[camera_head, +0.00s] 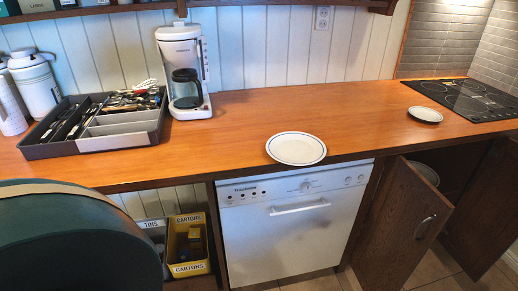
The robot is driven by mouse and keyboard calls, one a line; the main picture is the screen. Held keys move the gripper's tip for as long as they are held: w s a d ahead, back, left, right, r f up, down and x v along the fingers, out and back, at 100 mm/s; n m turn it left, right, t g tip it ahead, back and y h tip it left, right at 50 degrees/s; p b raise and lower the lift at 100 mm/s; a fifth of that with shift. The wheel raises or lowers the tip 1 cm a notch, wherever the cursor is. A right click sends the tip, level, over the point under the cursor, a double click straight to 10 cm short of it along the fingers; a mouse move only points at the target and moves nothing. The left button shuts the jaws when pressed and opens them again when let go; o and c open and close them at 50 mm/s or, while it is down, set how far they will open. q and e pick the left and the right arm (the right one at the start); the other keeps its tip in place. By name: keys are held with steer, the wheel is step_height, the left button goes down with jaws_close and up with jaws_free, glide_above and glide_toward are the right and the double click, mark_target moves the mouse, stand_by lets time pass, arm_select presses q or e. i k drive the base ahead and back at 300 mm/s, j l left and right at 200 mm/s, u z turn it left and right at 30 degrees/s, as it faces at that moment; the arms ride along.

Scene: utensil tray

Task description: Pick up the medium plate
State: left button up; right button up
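A round white plate (297,148) with a thin dark ring lies flat on the wooden counter, at its front edge above the dishwasher. A smaller-looking white plate (425,114) lies farther right, beside the cooktop. A pale round dish (425,172) shows partly inside the open cabinet, mostly hidden by the door. No label shows which one is the medium plate; the middle one looks larger than the one by the cooktop. Neither of my grippers is in view.
A grey utensil tray (125,143) and a coffee maker (185,72) stand on the counter's left. The cabinet door (400,225) stands open into the room. A dark teal rounded shape (75,240), perhaps a chair back, fills the lower left. Counter around the plates is clear.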

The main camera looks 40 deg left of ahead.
mark_target(290, 148)
steer(key=i+l+u, duration=0.1)
steer(key=u, duration=0.35)
steer(key=i+l+u, duration=0.15)
steer(key=u, duration=0.3)
steer(key=i+l+u, duration=0.1)
steer(key=l+u, duration=0.15)
steer(key=u, duration=0.2)
